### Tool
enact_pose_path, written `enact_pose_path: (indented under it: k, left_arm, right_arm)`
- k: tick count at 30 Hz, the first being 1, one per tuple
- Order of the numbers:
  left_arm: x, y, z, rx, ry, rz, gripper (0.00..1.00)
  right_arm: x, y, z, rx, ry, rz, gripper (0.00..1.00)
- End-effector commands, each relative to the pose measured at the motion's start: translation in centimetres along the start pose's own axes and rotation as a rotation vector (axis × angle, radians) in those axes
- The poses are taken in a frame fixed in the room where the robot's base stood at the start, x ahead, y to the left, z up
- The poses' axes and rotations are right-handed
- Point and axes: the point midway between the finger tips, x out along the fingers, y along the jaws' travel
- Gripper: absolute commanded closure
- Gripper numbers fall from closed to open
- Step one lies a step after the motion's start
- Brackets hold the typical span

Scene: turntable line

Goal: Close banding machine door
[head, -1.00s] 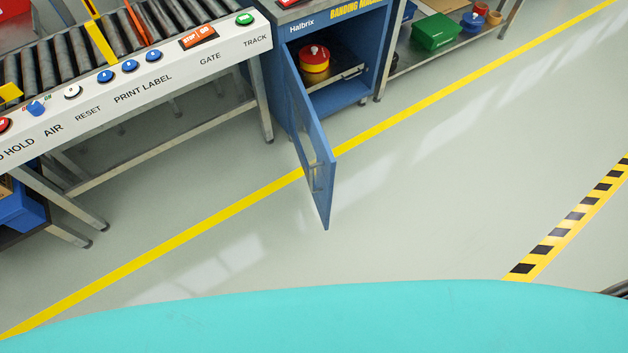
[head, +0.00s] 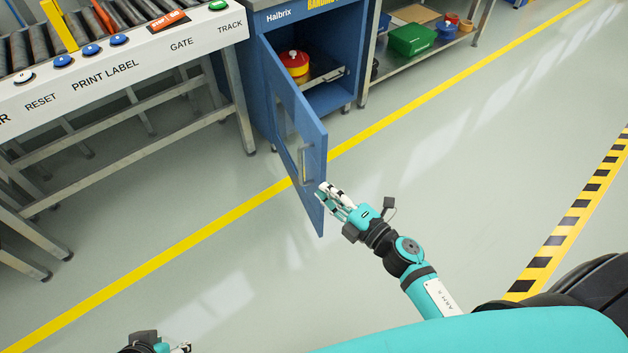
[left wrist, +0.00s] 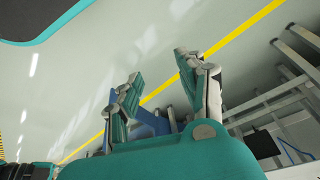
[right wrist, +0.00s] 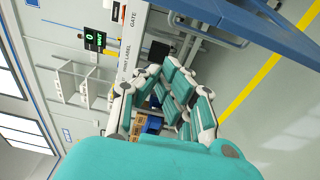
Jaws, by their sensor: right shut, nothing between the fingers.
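The blue banding machine cabinet (head: 257,85) stands at the upper middle of the head view. Its blue door (head: 288,100) stands wide open, swung out towards me, with a metal handle (head: 305,165) near its free edge. My right gripper (head: 326,190) is shut and empty, its fingertips right beside the door's free edge; I cannot tell whether they touch. In the right wrist view the door (right wrist: 275,32) crosses the upper right, above the shut fingers (right wrist: 165,75). My left gripper (left wrist: 158,66) has its fingers apart over the floor, away from the door; only a bit shows at the head view's bottom edge.
A red and yellow round container (head: 294,62) sits inside the cabinet. The roller conveyor with its button panel (head: 120,70) is at left. A shelf with a green bin (head: 411,40) is at right. Open floor lies around the door, crossed by a yellow line (head: 225,223).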

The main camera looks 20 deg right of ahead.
Motion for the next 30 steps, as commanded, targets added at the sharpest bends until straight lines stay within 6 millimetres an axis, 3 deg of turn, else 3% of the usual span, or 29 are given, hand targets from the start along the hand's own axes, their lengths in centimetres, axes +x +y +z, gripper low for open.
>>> enact_pose_path:
  k: [5, 16, 21, 30]
  left_arm:
    - [0.0, 0.0, -0.5, 0.001, 0.02, 0.001, 0.6]
    - [0.5, 0.4, -3.5, 0.006, 0.16, 0.008, 0.6]
    - [0.5, 0.7, -5.5, 0.008, 0.253, 0.013, 0.6]
    - [0.3, 0.8, -6.7, 0.01, 0.31, 0.016, 0.6]
  right_arm:
    - [2.4, 0.2, 0.0, -0.001, 0.001, 0.004, 1.0]
    - [10.2, 0.1, 0.0, 0.002, 0.0, 0.003, 1.0]
    - [8.8, -0.1, 2.6, 0.001, -0.002, -0.001, 1.0]
    - [8.4, 0.1, 3.8, 0.003, -0.001, 0.0, 1.0]
